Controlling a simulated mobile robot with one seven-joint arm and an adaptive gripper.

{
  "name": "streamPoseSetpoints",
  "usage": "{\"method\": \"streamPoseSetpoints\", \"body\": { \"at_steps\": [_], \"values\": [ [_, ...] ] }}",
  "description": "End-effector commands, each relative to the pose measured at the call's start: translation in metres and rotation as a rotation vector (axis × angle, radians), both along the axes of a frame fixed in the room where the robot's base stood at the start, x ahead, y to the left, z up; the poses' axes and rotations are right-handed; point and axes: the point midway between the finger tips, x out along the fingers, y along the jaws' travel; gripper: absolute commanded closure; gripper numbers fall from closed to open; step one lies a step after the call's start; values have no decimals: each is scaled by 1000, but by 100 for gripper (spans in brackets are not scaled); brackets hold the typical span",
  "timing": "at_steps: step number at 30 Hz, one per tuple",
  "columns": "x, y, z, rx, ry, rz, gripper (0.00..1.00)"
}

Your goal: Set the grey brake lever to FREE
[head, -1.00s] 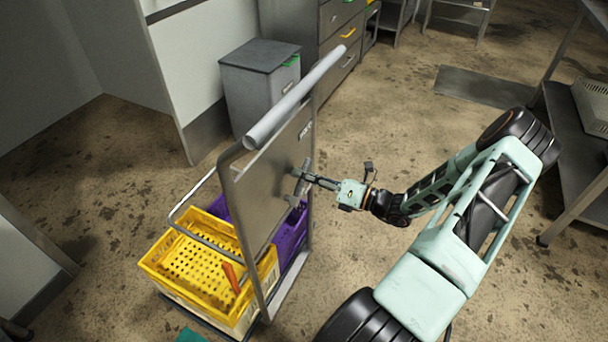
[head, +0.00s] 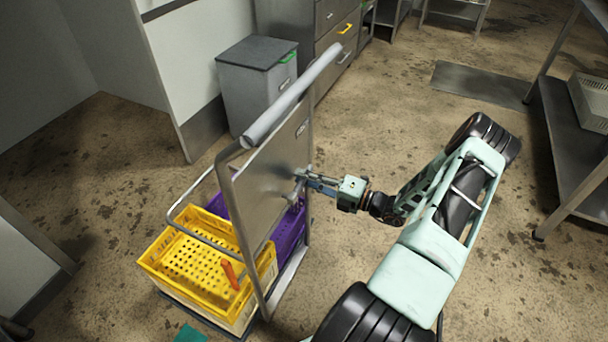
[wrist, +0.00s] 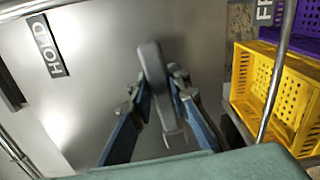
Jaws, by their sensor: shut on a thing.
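The grey brake lever (wrist: 152,70) is mounted on the flat metal panel (head: 262,180) of a cart. In the wrist view it stands roughly upright in the picture, between the HOLD label (wrist: 47,45) at left and a partly cut-off label (wrist: 264,10) beginning "F" at upper right. My gripper (wrist: 160,88) has one finger on each side of the lever and is shut on it. In the head view my gripper (head: 301,177) is at the panel's right face, and the lever there is small and largely hidden by the fingers.
The cart has a tubular push handle (head: 292,98) on top. A yellow crate (head: 160,262) and a purple crate (head: 290,235) sit on its base behind the panel. A metal shelf (head: 572,140) is at right. Open floor surrounds my arm.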

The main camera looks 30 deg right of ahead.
Motion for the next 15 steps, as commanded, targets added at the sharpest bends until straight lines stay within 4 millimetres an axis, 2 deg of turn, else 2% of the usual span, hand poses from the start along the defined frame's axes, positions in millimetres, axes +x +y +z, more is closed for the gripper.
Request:
{"method": "streamPoseSetpoints", "body": {
  "at_steps": [15],
  "values": [
    [-4,4,-40,377,297,2,100]
  ]
}}
